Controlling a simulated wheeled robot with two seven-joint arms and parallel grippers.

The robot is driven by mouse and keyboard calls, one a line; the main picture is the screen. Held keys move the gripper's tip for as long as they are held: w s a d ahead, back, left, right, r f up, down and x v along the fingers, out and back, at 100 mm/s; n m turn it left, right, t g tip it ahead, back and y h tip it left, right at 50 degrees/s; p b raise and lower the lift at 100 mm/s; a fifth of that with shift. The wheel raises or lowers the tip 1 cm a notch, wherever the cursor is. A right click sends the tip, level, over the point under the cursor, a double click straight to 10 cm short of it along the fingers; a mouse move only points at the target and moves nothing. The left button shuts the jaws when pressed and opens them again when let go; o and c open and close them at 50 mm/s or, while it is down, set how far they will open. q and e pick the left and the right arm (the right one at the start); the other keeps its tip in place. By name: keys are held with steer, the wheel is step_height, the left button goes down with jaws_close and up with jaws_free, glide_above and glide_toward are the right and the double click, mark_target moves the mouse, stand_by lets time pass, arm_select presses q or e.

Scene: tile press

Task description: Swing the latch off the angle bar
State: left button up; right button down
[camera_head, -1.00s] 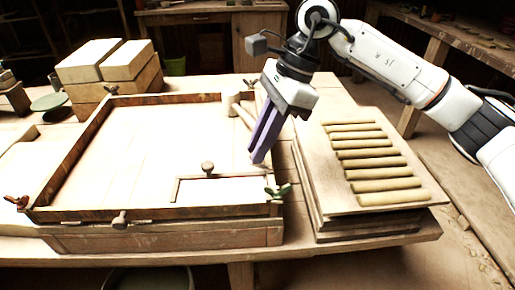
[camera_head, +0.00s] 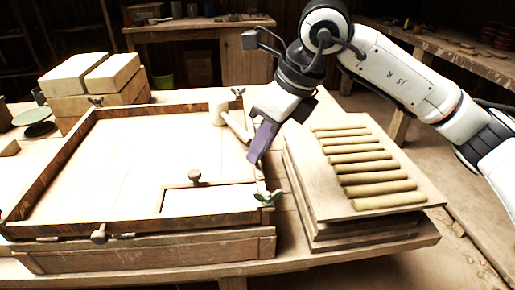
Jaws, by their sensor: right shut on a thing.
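The angle bar (camera_head: 222,184) is a thin L-shaped wooden strip in the front right corner of the shallow wooden frame (camera_head: 150,222). A round knob (camera_head: 195,176) stands at its back edge. My right gripper (camera_head: 252,159), with purple fingers, points down at the frame's right rail, just behind the bar's right end. It is shut on a small piece there, seemingly the latch (camera_head: 260,174), mostly hidden by the fingertips. A green wing nut (camera_head: 268,199) sits on the front right corner, apart from the fingers. My left gripper is out of view.
Right of the frame, a stacked board (camera_head: 330,195) carries several wooden rollers (camera_head: 365,170). Pale blocks (camera_head: 85,75) stand back left. The frame's middle is clear.

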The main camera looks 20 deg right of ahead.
steer(key=shift+d+m+h, duration=0.15)
steer(key=shift+m+h, duration=0.15)
steer(key=shift+m, duration=0.3)
steer(key=c, duration=1.7)
jaws_free()
steer(key=shift+s, duration=0.1)
steer(key=v, duration=1)
steer(key=shift+s+r+p, duration=0.15)
steer(key=shift+p, duration=0.25)
